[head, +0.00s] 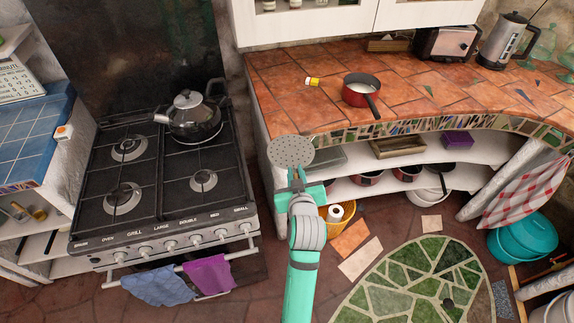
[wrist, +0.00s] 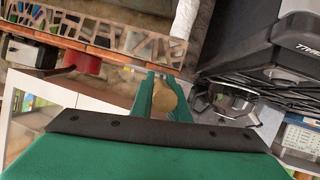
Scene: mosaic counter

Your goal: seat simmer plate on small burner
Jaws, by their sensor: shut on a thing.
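The simmer plate (head: 291,151) is a round grey perforated disc, held up in front of the counter's left end. My gripper (head: 297,180) is shut on its handle, just below the disc. In the wrist view a tan handle end (wrist: 165,98) sits between my fingers; the disc itself is not clear there. The stove (head: 160,170) stands to the left of my gripper. Its front right burner (head: 203,181) looks the smallest and is bare. The front left burner (head: 122,197) and back left burner (head: 129,148) are bare too. A kettle covers the back right burner.
The kettle (head: 194,117) stands at the back right of the stove. Cloths (head: 208,274) hang on the oven rail. A red saucepan (head: 361,92) and a small yellow-labelled jar (head: 312,82) are on the tiled counter (head: 290,95). Shelves with pans lie below it.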

